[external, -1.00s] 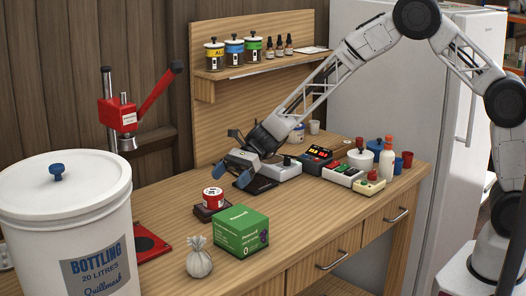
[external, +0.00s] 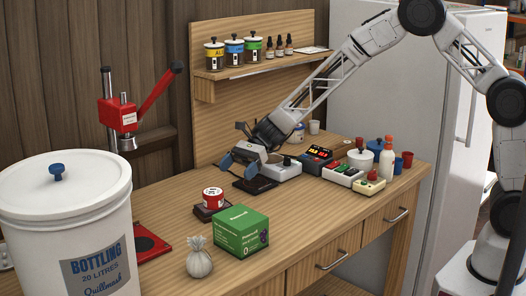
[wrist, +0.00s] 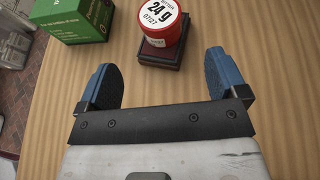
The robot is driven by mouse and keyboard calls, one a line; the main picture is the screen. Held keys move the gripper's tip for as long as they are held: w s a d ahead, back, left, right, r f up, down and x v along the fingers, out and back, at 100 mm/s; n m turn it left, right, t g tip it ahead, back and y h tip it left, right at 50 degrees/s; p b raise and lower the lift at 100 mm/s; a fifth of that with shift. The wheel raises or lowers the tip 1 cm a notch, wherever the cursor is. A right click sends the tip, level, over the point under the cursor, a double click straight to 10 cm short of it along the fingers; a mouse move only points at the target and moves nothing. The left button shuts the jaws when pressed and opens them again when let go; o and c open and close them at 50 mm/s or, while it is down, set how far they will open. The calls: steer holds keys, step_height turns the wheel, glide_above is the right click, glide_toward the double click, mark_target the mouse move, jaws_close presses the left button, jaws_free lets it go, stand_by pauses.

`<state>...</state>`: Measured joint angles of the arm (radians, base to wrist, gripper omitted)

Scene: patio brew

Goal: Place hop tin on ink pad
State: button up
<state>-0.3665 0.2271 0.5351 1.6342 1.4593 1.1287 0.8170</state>
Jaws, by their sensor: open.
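The hop tin (external: 213,193) is a small red tin with a white label, standing upright.
A green box (external: 241,232) and a small tied sack (external: 199,259) stand in front of the tin. A black flat plate (external: 255,184) lies below my gripper. Control boxes (external: 342,174) and jars crowd the right. A white bucket (external: 65,220) stands at the left.

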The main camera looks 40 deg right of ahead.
stand_by(0.3)
steer(key=s+d+r+n+h, duration=0.35)
steer(key=s+d+r, duration=0.5)
steer(key=d, duration=0.35)
steer(key=s+d+r+n+h, duration=0.3)
steer(key=s+d+r+n, duration=0.3)
steer(key=s+d, duration=0.5)
steer(key=s+d+r+n+t+h, duration=0.2)
steer(key=s+d+n+t+h, duration=0.2)
steer(key=s+d, duration=1.8)
steer(key=s+n+h, duration=0.2)
steer(key=h, duration=0.1)
steer(key=shift+d+r+n, duration=0.2)
steer(key=shift+n, duration=0.15)
